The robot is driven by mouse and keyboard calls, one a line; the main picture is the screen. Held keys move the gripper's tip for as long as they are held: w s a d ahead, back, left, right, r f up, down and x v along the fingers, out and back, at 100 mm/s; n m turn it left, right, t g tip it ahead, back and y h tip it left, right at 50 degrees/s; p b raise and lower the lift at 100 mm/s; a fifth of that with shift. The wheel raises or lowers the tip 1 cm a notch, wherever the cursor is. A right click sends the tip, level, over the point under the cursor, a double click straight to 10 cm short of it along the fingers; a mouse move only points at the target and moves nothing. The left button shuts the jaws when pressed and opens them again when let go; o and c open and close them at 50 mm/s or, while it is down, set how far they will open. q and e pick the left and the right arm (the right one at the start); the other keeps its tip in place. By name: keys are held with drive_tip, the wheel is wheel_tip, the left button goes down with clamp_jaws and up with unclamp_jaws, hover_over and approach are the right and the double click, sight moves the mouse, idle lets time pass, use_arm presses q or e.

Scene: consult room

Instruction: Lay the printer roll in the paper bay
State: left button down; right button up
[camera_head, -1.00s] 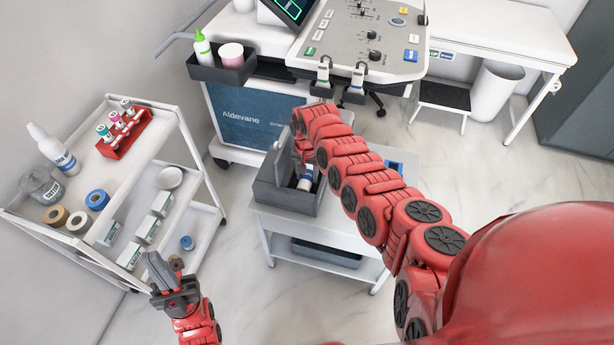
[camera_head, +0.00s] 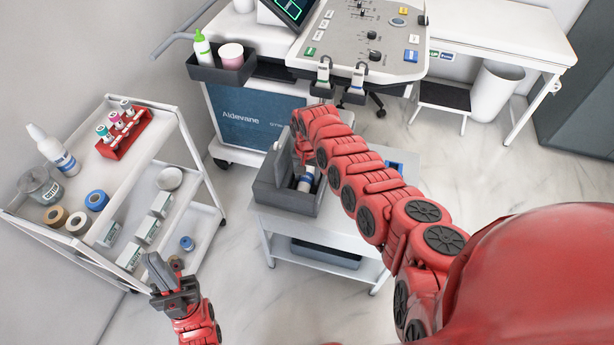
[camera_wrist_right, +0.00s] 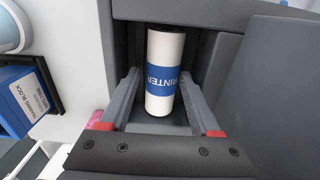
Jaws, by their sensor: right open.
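The printer roll (camera_wrist_right: 162,104), white with a blue printed band, lies in the recess of the dark grey paper bay (camera_wrist_right: 240,40) in the right wrist view. My right gripper (camera_wrist_right: 158,78) is open, with one finger on each side of the roll; the right finger is very close to it. In the head view the roll (camera_head: 307,176) shows its white and blue side inside the grey bay (camera_head: 285,200), and my right arm partly covers the bay. My left gripper (camera_head: 162,272) is near the low front of the trolley, apart from everything; its jaw gap is unclear.
A white trolley (camera_head: 125,165) at left carries bottles, tape rolls, a red tube rack (camera_head: 124,135) and boxes. The bay stands on a small white table (camera_head: 345,210). The ultrasound cart (camera_head: 245,115) is behind. A blue box (camera_wrist_right: 25,95) lies beside the bay.

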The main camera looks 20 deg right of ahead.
sight(307, 178)
wheel_tip(307, 178, up, 12)
drive_tip(key=shift+f, duration=0.25)
drive_tip(key=shift+s+f, duration=0.1)
idle(0.5)
